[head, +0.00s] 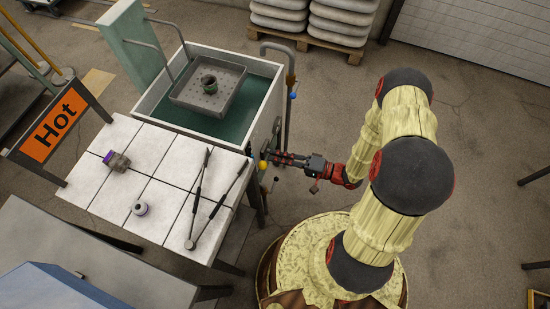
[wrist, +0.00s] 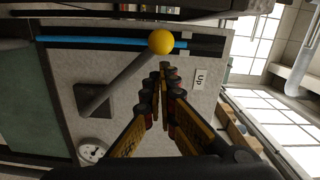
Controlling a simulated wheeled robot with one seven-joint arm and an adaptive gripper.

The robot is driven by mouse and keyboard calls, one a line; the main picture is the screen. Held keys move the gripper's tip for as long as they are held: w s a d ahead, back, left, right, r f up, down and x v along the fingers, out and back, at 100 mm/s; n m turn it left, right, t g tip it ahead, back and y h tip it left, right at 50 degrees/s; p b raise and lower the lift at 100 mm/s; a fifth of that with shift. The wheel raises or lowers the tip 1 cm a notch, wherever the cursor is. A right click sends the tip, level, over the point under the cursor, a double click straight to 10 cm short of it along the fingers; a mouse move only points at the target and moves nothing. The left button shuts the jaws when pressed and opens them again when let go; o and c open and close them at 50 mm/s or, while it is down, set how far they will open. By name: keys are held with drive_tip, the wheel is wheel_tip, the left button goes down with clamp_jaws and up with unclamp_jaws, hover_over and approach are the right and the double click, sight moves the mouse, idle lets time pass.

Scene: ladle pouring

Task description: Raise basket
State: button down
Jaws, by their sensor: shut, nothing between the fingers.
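The basket (head: 228,93) is a grey perforated square tray at the top of the quench tank (head: 259,107), above green liquid. A small dark pot (head: 209,84) stands in it. A lever with a yellow ball knob (head: 263,165) sticks out of the tank's side; the wrist view shows the knob (wrist: 161,41), its grey rod (wrist: 124,75) and a dark mount. My gripper (head: 274,156) is beside the knob, fingers together and empty. In the wrist view the fingertips (wrist: 166,72) lie just below the knob; I cannot tell whether they touch it.
An "Up" label (wrist: 200,79) and a dial gauge (wrist: 92,152) are on the panel. The white-topped table (head: 155,210) holds two long tools, a small round item (head: 140,208) and a purple-grey item (head: 117,161). A "Hot" sign (head: 54,124) stands at left. Pipes rise beside the tank.

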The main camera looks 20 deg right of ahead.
drive_tip(key=s+d+p, duration=0.1)
drive_tip(key=s+d, duration=0.2)
drive_tip(key=d, duration=0.7)
drive_tip(key=shift+s+d+r+p, duration=0.15)
drive_tip(key=shift+d+r+p, duration=0.2)
drive_tip(key=shift+d, duration=0.05)
